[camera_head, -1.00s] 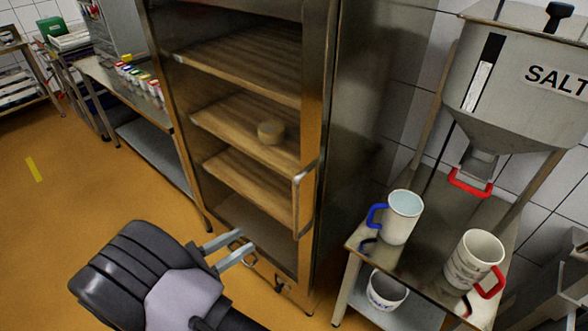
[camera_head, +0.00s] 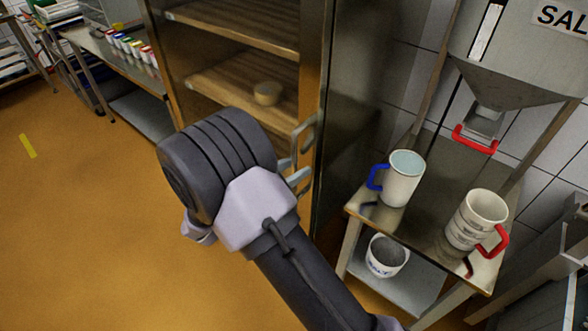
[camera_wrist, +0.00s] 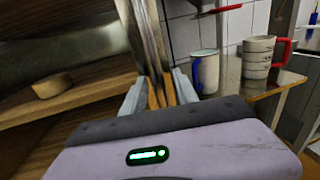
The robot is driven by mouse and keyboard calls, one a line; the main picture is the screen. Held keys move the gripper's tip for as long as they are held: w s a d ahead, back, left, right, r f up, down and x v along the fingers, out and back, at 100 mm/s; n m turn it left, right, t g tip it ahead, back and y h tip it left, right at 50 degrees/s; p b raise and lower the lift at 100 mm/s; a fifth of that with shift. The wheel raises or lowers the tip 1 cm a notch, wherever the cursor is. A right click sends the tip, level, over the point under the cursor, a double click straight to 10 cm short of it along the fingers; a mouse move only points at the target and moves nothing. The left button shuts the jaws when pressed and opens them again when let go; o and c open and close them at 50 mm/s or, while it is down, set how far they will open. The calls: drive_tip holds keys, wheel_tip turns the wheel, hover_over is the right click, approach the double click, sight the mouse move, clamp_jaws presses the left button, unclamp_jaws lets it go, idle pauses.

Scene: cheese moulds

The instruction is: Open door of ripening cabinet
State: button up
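The ripening cabinet (camera_head: 345,130) is a tall metal-framed cabinet with wooden shelves, and its door looks closed. The upright metal door handle (camera_head: 303,135) is on the right side of the door. My gripper (camera_head: 292,172) is at the handle's height, close to its lower part. I cannot tell whether the fingers touch the handle. My wrist hides the lower cabinet.
A round cheese (camera_head: 267,93) sits on a shelf inside. To the right, a side table (camera_head: 415,238) holds a blue-handled mug (camera_head: 403,180) and a red-handled mug (camera_head: 476,222), beneath a salt hopper (camera_head: 515,85). The floor at left is clear.

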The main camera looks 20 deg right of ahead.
clamp_jaws()
idle(1.4)
